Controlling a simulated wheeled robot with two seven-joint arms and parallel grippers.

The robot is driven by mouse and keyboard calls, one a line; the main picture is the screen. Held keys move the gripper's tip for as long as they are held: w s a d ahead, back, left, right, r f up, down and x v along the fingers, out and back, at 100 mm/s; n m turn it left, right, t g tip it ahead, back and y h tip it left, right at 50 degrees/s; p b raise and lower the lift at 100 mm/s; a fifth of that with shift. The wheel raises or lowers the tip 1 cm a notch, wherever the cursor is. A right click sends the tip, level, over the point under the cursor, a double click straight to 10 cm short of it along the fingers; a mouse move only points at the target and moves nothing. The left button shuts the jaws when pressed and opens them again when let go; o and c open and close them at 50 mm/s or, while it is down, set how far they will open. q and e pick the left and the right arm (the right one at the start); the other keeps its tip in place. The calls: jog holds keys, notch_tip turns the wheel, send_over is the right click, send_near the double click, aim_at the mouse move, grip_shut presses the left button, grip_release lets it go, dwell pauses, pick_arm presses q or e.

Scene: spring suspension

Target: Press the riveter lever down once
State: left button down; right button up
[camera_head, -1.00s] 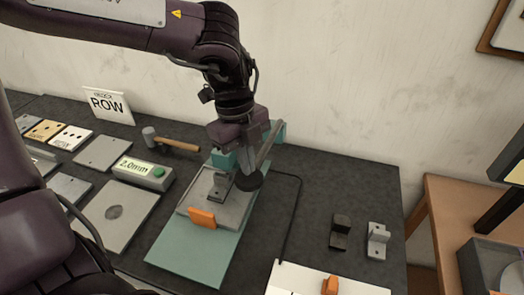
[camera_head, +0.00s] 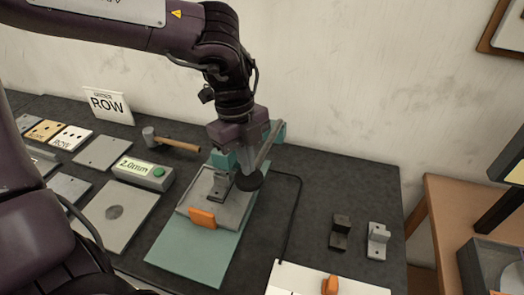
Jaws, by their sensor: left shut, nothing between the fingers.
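The riveter stands on a teal base plate (camera_head: 190,255) on the dark mat. Its grey lever (camera_head: 265,153) slants up to the right and ends low in a round black knob (camera_head: 249,180). My left gripper (camera_head: 244,163) comes down from above, shut and empty, beside the lever and just above the knob. I cannot tell whether it touches the lever. A small dark bracket (camera_head: 221,187) sits on the grey fixture plate (camera_head: 232,209), with an orange clamp (camera_head: 202,218) at its front. My right gripper is not in view.
A hammer (camera_head: 175,143), a 2.0mm gauge box (camera_head: 143,173) and several metal plates lie to the left. A white board (camera_head: 300,281) lies in front.

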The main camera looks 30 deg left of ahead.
aim_at(247, 181)
pick_arm(q)
jog(key=shift+s+f+b, duration=0.1)
jog(key=shift+f+b, duration=2.95)
jog(key=shift+f, duration=0.2)
jog(key=shift+r, duration=0.2)
jog(key=shift+r+p, duration=1.55)
jog(key=shift+r, duration=0.35)
jog(key=shift+r+p, duration=2)
jog(key=shift+r, duration=1)
jog(key=shift+f, duration=0.1)
